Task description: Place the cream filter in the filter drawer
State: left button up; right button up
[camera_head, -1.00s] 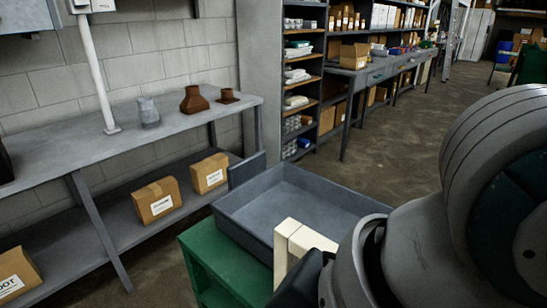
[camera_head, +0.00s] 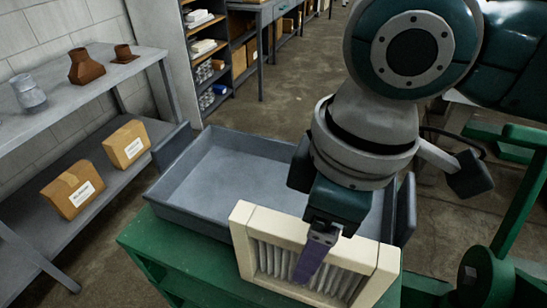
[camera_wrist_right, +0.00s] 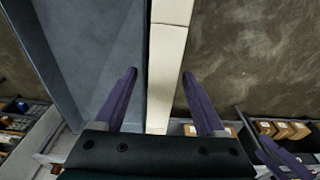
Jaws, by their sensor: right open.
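The cream filter (camera_head: 245,225), a cream frame with pale pleats, stands on edge at the near side of the grey filter drawer (camera_head: 215,172). My right gripper (camera_head: 315,258) reaches down over the filter's top edge, one purple finger in front of the pleats. In the right wrist view the open fingers (camera_wrist_right: 161,95) stand either side of the filter's frame (camera_wrist_right: 168,60), with gaps visible. There the drawer (camera_wrist_right: 75,45) lies left of the filter and floor lies to the right. The filter's bottom contact is hidden. The drawer looks empty where visible.
A green stand (camera_head: 150,245) is below the drawer and filter. A grey bench (camera_head: 50,105) on the left holds brown and grey duct fittings, with cardboard boxes (camera_head: 127,145) on its lower shelf. Green tubing (camera_head: 515,190) stands at the right. Open floor (camera_head: 265,115) lies behind the drawer.

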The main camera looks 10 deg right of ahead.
jog(key=f, duration=0.2)
jog(key=f+p, duration=0.1)
jog(key=f, duration=0.2)
jog(key=shift+a+f, duration=0.2)
jog(key=shift+f, duration=0.15)
grip_shut()
dwell(0.3)
